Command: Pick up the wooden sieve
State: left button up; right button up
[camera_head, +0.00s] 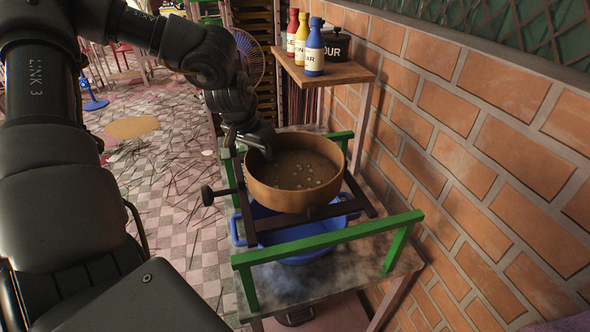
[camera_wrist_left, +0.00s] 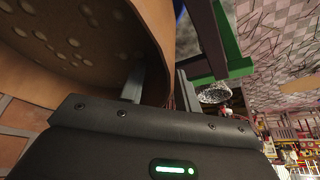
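The wooden sieve (camera_head: 296,196) is a round brown pan with a dark perforated bottom. It sits level over the dark rails of a stand, above a blue basin (camera_head: 268,232). My left gripper (camera_head: 264,151) reaches its far left rim from above. In the left wrist view the sieve (camera_wrist_left: 75,45) fills the upper left; one finger is inside its wall and one outside, with the wall filling the narrow gap (camera_wrist_left: 160,88). Contact on both sides is partly hidden. I see no clear gap between the sieve and the stand. My right gripper is out of view.
Green bars (camera_head: 325,240) edge the stand at front and back. A brick wall (camera_head: 480,150) is close on the right. A wooden shelf (camera_head: 335,75) behind holds several bottles (camera_head: 314,48) and a black pot (camera_head: 336,45). Thin sticks litter the tiled floor at left.

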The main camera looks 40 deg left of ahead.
pick_arm(q)
grip_shut()
jog(key=shift+r, duration=0.1)
dwell(0.3)
jog(key=shift+w+r, duration=0.1)
jog(key=shift+r, duration=0.35)
notch_tip(320, 180, up, 2)
jog(key=shift+r, duration=0.15)
jog(key=s+a+r+b, duration=0.4)
jog(key=s+r, duration=0.5)
jog(key=s, duration=0.4)
jog(key=shift+s+a+r, duration=0.15)
jog(key=shift+s+r, duration=0.1)
jog(key=shift+r, duration=0.1)
